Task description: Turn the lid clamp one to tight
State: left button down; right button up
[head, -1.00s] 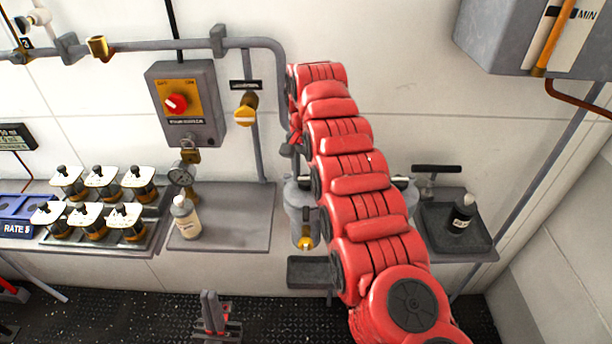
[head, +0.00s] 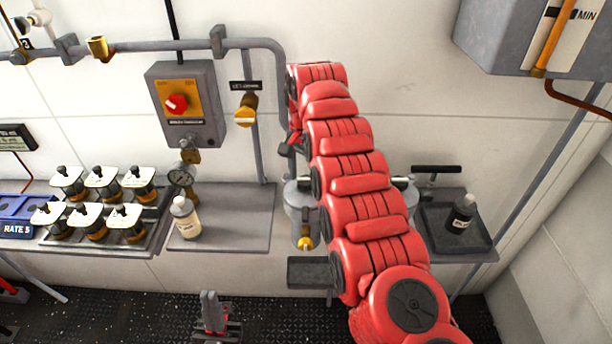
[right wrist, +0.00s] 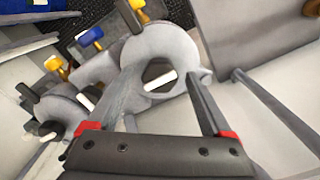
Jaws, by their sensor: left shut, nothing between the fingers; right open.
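The grey vessel (head: 297,200) stands at the bench's middle in the head view, mostly hidden behind my red right arm. A pale clamp bar end (head: 401,182) shows to the right of the arm. In the right wrist view my right gripper (right wrist: 161,85) is open, its fingers pointing at a grey rounded part (right wrist: 165,42) with a dark opening and a white bar (right wrist: 160,81) in it. I cannot tell whether the fingers touch it. Which clamp is number one is not readable. My left gripper (head: 211,305) is shut and empty, low in front of the bench.
A white bottle (head: 186,217) and a gauge (head: 181,178) stand left of the vessel. Several white-topped jars (head: 102,177) sit further left. A dark bottle (head: 462,213) stands in a tray on the right. A switch box (head: 186,104) hangs on the wall.

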aim_at(306, 179)
jog(key=shift+r+p, duration=0.3)
jog(key=shift+r, duration=0.2)
notch_tip(306, 179, up, 16)
jog(key=p, duration=1.5)
jog(key=shift+r, duration=0.2)
jog(key=shift+f, duration=0.1)
